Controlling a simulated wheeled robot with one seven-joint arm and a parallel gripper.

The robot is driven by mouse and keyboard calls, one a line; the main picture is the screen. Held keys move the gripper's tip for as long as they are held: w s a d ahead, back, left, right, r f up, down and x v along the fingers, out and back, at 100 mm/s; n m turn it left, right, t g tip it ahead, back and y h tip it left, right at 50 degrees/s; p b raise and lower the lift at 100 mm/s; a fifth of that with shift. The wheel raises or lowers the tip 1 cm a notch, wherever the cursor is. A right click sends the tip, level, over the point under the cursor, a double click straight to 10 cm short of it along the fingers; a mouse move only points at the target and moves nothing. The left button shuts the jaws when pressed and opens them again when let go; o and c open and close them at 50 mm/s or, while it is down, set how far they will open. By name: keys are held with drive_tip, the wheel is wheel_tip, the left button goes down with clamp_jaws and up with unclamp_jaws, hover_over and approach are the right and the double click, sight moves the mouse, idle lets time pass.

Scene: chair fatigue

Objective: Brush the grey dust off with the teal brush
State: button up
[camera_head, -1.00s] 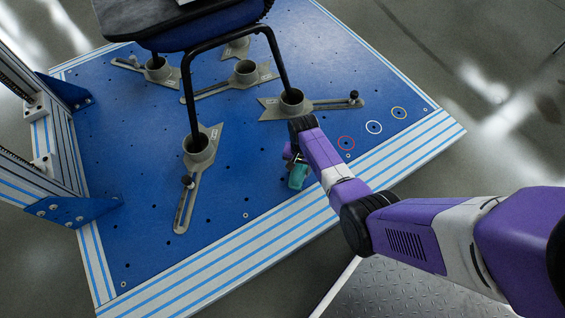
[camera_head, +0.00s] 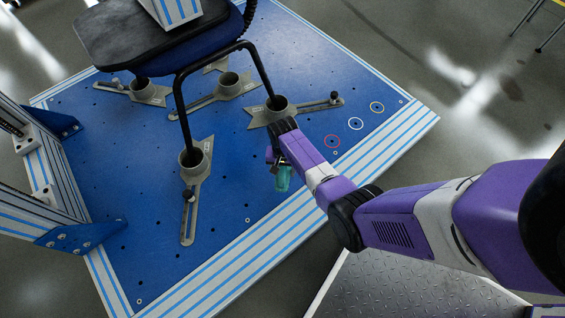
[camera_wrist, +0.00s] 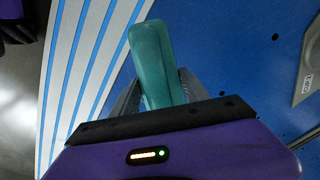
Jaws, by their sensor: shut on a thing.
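The teal brush (camera_head: 283,178) is held by my gripper (camera_head: 276,164), above the front part of the blue platform (camera_head: 240,205). In the wrist view the teal brush (camera_wrist: 153,62) stands up between the two grey fingers of my gripper (camera_wrist: 158,92), which are shut on it. Its bristles are not visible. I cannot make out any grey dust on the platform in either view.
A black chair (camera_head: 140,40) on a bent tube frame stands in grey clamp cups (camera_head: 195,158) left of my arm. A metal post stands at far left.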

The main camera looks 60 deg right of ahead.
drive_tip(key=shift+r+p, duration=1.15)
drive_tip(key=shift+r, duration=0.3)
